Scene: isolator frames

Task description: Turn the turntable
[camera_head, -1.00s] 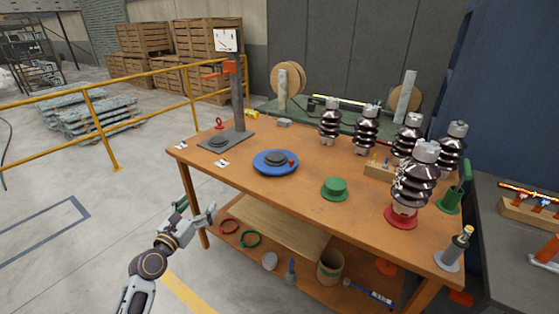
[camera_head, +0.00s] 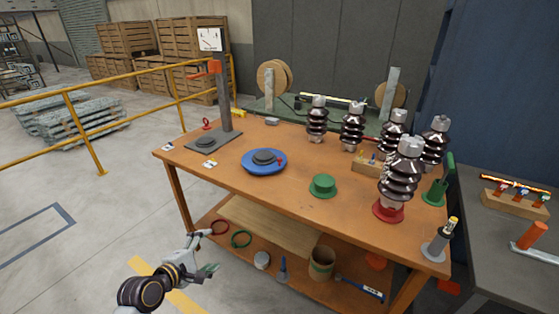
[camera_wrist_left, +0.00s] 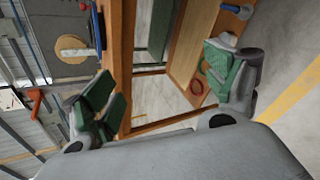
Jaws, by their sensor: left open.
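My left gripper (camera_head: 210,258) is in front of the table's left front side, below the tabletop and well apart from the turntable. In the left wrist view its two green-padded fingers (camera_wrist_left: 165,92) are wide apart with nothing between them. A bit of blue shows at the top of that view, too small to tell. My right gripper is not in view.
A grey stand (camera_head: 222,105) with a gauge stands left of the turntable. A green cap (camera_head: 323,186) lies to its right. Several brown insulators (camera_head: 401,172) crowd the table's right side. The lower shelf (camera_head: 260,225) holds rings and a can. A yellow rail (camera_head: 85,150) stands at left.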

